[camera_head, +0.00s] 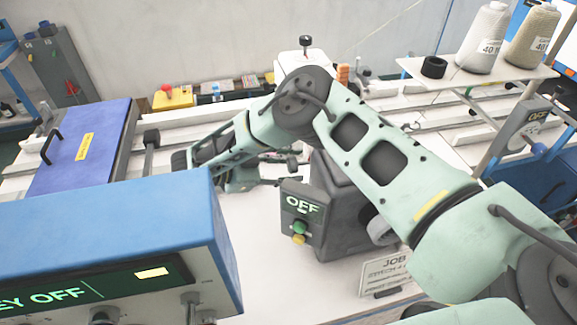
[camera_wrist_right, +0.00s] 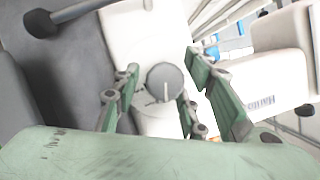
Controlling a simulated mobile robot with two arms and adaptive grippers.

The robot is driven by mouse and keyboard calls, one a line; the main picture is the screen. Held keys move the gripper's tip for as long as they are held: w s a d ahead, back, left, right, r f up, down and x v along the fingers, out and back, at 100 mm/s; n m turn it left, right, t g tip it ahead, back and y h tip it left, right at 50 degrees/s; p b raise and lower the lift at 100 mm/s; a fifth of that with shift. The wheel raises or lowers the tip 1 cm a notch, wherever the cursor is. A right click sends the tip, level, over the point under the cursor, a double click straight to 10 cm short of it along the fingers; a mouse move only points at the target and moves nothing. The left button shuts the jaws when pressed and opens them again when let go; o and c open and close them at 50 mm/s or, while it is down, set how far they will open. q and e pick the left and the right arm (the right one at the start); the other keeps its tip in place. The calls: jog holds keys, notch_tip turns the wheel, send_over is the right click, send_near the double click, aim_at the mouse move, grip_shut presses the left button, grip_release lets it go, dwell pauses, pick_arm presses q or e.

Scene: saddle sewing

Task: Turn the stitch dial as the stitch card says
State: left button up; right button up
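The stitch dial (camera_wrist_right: 165,82) is a round grey knob with a pale pointer line, on a white surface in the right wrist view. My right gripper (camera_wrist_right: 157,92) has its green fingers apart on either side of the dial; I see no clear contact. In the head view my right gripper (camera_head: 272,168) is by the sewing machine (camera_head: 300,62), partly hidden by my arm, and the dial cannot be made out. A card headed JOB (camera_head: 393,268) stands at the lower right; its smaller lines are too small to read. My left gripper is not in view.
A dark control box (camera_head: 302,205) reads OFF, with green and yellow buttons. A blue-topped unit (camera_head: 110,215) fills the lower left, its display ending in OFF. Thread cones (camera_head: 484,40) stand on a rack at the right. A blue board (camera_head: 85,150) lies at the left.

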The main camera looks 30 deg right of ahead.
jog(key=shift+f, duration=0.1)
jog(key=c, duration=0.9)
jog(key=shift+b, duration=0.3)
grip_shut()
jog(key=shift+s+a+f, duration=0.15)
jog(key=o, duration=1.1)
grip_release()
jog(key=shift+r, duration=0.2)
jog(key=v, duration=0.7)
jog(key=shift+a, duration=0.2)
jog(key=shift+c, duration=0.2)
